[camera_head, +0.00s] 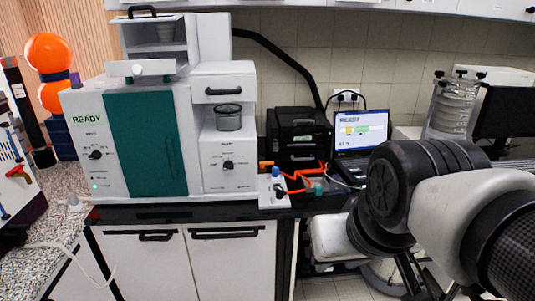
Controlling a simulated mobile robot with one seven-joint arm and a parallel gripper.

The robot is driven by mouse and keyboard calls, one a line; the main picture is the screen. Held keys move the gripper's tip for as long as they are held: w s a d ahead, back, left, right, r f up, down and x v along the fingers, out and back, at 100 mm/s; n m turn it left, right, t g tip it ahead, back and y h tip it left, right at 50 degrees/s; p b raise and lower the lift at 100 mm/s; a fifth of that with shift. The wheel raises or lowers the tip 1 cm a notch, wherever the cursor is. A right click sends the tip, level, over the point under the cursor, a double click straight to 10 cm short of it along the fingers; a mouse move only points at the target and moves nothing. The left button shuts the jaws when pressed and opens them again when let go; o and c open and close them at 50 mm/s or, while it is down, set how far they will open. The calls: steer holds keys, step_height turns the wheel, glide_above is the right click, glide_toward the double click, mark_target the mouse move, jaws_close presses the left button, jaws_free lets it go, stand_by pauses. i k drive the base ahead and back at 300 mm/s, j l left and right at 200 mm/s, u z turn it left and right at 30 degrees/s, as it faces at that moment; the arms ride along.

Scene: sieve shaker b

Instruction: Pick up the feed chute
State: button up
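I cannot tell for certain which part is the feed chute. A white trough-like piece (140,68) sticks out at the front top of the large white machine (84,150), under an open white housing, and may be it. The machine has a dark green door (147,144) and a "READY" label. My arm fills the lower right of the picture, well to the right of the machine. I cannot make out my gripper's fingers.
A black box unit (298,130), orange cables (300,180) and a laptop (362,128) stand right of the machine. A stack of sieves (452,108) stands further right. A speckled counter (50,215) and orange balls (49,54) are at left. White cabinets (231,262) are below.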

mark_target(316, 184)
steer(key=i+l+u, duration=0.25)
steer(key=i+l, duration=0.3)
steer(key=i, duration=0.2)
steer(key=i+l+u, duration=0.3)
steer(key=i+l, duration=0.35)
